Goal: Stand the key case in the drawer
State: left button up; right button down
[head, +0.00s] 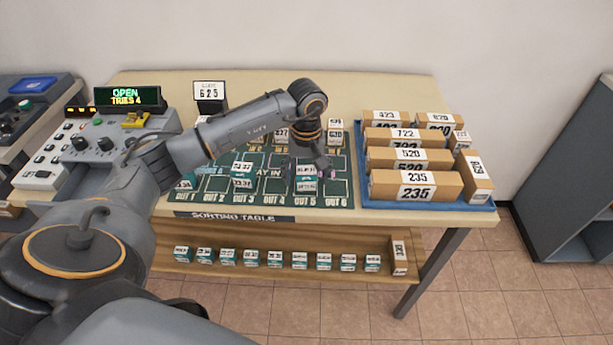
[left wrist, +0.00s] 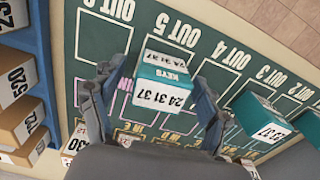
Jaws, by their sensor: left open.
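A teal key case with white labels (head: 306,185) stands on the green mat near OUT 5. In the left wrist view this case (left wrist: 163,82) is marked KEYS and 24 31 37. My left gripper (head: 316,172) is over it with the jaws open, one finger on each side of the case; I cannot tell whether they touch it. The drawer (head: 215,275) is a long wooden tray under the table front, holding a row of several small teal cases and a brown box (head: 399,255) at its right end. My right gripper is not in view.
Other teal cases (head: 243,176) stand on the mat, left of the gripper. A blue tray (head: 440,206) with several numbered brown boxes fills the table's right side. A control panel with an OPEN display (head: 128,97) stands at left. A grey cabinet (head: 568,150) is at far right.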

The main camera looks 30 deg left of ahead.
pick_arm(q)
jog(key=c, duration=1.3)
jog(key=shift+c, duration=0.5)
jog(key=shift+r, duration=0.15)
